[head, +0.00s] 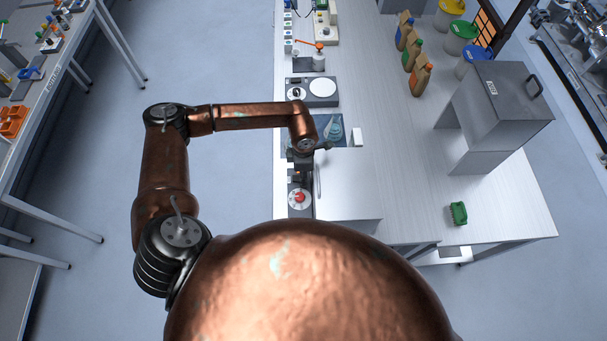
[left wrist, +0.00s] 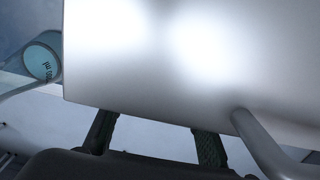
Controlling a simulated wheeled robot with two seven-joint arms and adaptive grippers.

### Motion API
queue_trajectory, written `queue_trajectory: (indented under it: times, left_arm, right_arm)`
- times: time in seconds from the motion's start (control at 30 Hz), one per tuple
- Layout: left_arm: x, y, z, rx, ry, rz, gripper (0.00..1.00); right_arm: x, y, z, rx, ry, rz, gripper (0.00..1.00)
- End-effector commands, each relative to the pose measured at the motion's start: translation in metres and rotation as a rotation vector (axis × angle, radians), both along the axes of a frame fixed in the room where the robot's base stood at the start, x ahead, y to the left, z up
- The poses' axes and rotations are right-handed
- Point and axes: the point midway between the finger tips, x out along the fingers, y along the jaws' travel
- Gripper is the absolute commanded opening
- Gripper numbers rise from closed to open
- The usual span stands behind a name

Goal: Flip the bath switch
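A blue water bath (head: 341,118) with a flask (head: 333,130) in it is set in the bench, behind my left wrist. A large pale grey panel with a bar handle (head: 318,181) lies just nearer me. My left gripper (head: 300,172) is over the bench's left edge, beside this handle. In the left wrist view its two dark fingers (left wrist: 155,140) stand apart with nothing between them. The pale panel (left wrist: 180,60) fills that view, with the handle (left wrist: 262,145) at lower right and the flask (left wrist: 40,62) at left. I cannot make out the bath switch. My right gripper is not in view.
A red knob (head: 299,197) on a dark panel is just nearer me than the left gripper. A hotplate-like device (head: 320,92) stands farther back. Mid-bench is clear.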

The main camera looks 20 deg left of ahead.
Motion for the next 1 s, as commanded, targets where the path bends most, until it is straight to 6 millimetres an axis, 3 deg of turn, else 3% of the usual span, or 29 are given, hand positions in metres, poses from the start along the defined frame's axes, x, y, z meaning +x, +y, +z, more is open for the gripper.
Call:
queue_trajectory:
  times: [0.47,0.67,1.0]
  left_arm:
    - [0.000,0.000,0.000,0.000,0.000,0.000,0.00]
    - [0.000,0.001,-0.001,-0.007,-0.003,0.001,0.00]
    - [-0.003,0.007,-0.004,-0.187,-0.090,0.002,0.00]
  right_arm:
    - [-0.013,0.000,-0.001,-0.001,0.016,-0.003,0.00]
    - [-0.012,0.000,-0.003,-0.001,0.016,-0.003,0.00]
    - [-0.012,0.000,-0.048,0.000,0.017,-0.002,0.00]
